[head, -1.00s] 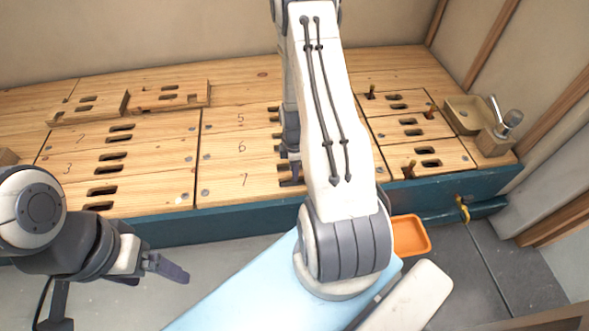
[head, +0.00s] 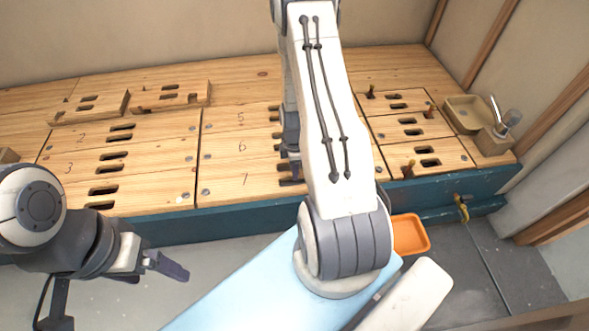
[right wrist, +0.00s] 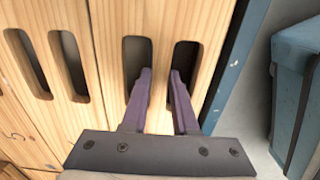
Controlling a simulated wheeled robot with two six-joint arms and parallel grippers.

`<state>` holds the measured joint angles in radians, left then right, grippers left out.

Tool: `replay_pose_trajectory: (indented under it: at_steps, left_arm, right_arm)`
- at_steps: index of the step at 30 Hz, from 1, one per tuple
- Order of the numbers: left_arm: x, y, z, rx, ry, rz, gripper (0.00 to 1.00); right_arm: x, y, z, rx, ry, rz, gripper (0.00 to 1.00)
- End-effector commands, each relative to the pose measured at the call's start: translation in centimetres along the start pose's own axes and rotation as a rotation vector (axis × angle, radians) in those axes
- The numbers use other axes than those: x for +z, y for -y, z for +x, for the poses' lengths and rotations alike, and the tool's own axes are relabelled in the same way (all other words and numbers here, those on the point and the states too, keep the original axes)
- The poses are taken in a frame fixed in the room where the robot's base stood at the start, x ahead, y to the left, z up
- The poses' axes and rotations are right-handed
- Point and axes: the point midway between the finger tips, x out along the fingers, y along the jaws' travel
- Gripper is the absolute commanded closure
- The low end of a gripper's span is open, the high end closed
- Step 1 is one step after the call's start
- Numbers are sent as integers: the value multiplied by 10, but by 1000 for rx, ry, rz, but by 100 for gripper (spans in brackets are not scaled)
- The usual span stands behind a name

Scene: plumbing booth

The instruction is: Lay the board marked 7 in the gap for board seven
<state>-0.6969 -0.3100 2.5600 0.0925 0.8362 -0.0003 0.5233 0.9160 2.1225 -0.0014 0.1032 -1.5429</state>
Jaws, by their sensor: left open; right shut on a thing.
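The board marked 7 (head: 225,184) lies at the front edge of the bench, beside the board marked 6 (head: 222,150). It looks about level with its neighbour, with no clear gap between them; my right arm hides its right part. My right gripper (head: 291,172) points down at its slots. In the right wrist view, the fingers (right wrist: 162,85) reach into the two slots of board seven (right wrist: 163,25) and are shut on the wood strip between them. My left gripper (head: 178,268) is open and empty, in front of the bench at the left.
Boards marked 2 (head: 155,132) and 3 (head: 140,165) lie to the left. Two loose slotted boards (head: 88,106) (head: 170,96) rest on the back left. An orange tray (head: 410,235) is below the front edge. A tan dish (head: 468,113) stands at the right end.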

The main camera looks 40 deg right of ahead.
Motion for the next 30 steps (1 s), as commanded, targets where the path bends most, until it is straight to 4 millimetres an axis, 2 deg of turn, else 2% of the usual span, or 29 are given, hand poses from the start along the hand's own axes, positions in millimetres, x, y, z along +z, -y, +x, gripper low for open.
replay_pose_trajectory:
  at_steps: [6,7,9,20,23,30]
  left_arm:
    - [0,0,1,0,0,0,13]
    - [0,0,0,0,0,0,13]
    - [0,0,0,0,0,0,13]
    - [0,0,-2,0,0,0,13]
    - [-1,-1,-11,0,0,0,13]
    - [-2,-3,-42,0,0,0,13]
  right_arm:
    - [0,-1,3,2,0,0,100]
    - [0,-1,3,3,0,0,65]
    - [0,-1,3,3,0,0,38]
    - [0,0,0,0,0,0,38]
    - [0,0,-13,0,0,0,38]
    - [0,-1,-63,3,0,0,38]
